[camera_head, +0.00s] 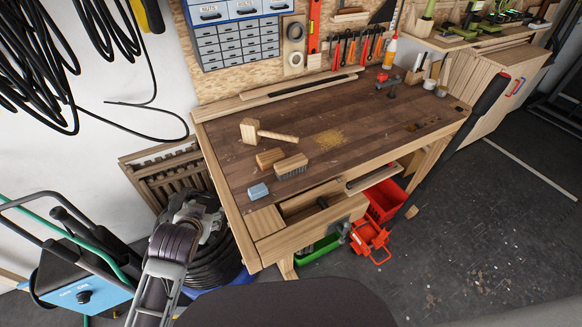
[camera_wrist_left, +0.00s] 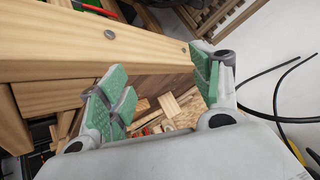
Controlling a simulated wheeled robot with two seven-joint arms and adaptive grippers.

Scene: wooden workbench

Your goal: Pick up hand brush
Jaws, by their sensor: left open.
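A hand brush (camera_head: 291,168) with a wooden back and dark bristles lies on the workbench, left of the middle and near its front edge. My left gripper (camera_head: 210,213) is beside the left end of the bench, apart from the brush and to its lower left. In the left wrist view my left gripper (camera_wrist_left: 160,88) has its green-padded fingers spread wide with nothing between them. I cannot make out the brush in that view. My right gripper is not in view.
A wooden block (camera_head: 269,158), a mallet (camera_head: 265,132) and a blue-grey block (camera_head: 258,191) lie close to the brush. The workbench (camera_head: 375,130) has an open drawer (camera_head: 312,205) at its front. Sawdust (camera_head: 329,138) lies mid-bench. Red crates (camera_head: 384,200) stand below.

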